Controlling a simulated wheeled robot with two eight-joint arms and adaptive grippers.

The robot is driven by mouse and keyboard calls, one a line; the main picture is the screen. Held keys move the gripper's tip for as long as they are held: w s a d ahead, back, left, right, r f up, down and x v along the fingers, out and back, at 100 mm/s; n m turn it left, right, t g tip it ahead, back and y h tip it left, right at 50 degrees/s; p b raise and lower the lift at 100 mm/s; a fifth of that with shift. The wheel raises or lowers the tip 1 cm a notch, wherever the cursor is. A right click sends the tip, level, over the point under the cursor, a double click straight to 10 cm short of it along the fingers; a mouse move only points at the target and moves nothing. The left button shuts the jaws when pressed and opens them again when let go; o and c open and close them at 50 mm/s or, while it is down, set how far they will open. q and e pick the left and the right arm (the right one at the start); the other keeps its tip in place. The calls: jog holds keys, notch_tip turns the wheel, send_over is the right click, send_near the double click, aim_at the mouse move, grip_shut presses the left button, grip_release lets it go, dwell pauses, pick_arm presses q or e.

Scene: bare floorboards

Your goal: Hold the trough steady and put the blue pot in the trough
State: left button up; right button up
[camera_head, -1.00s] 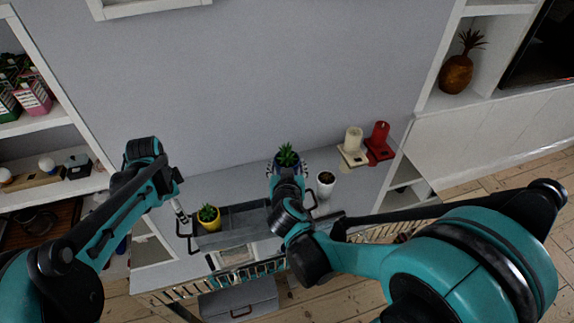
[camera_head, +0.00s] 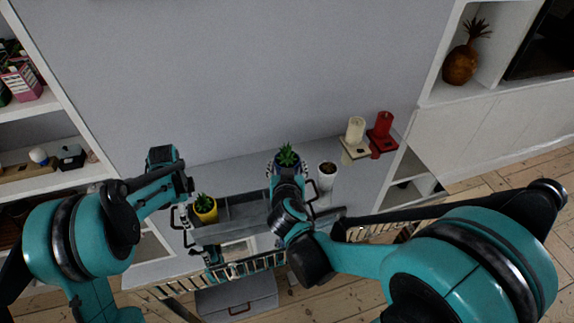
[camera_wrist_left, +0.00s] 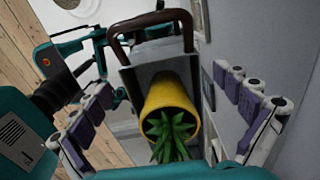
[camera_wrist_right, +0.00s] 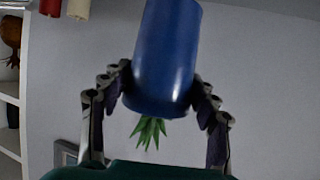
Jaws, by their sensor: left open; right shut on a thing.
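The blue pot (camera_head: 276,160) with a green plant (camera_head: 287,154) is held in my right gripper (camera_head: 287,172), above the shelf top behind the trough. In the right wrist view the fingers grip both sides of the blue pot (camera_wrist_right: 165,55). The grey trough (camera_head: 243,213) has dark handles and stands on the shelf top. A yellow pot (camera_head: 205,209) with a plant sits in its left end. My left gripper (camera_head: 184,200) is open beside that end. In the left wrist view the trough's handle (camera_wrist_left: 118,45) and the yellow pot (camera_wrist_left: 168,92) lie between the spread fingers.
A white pot (camera_head: 327,172) stands right of the trough. A slatted rail (camera_head: 250,264) runs along the front. The wall stands close behind.

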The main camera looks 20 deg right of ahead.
aim_at(196, 224)
pick_arm(q)
jog(key=shift+f+b, duration=1.35)
jog(key=shift+f, duration=1.25)
pick_arm(e)
jog(key=shift+f, duration=1.6)
pick_arm(q)
jog(key=c, duration=1.2)
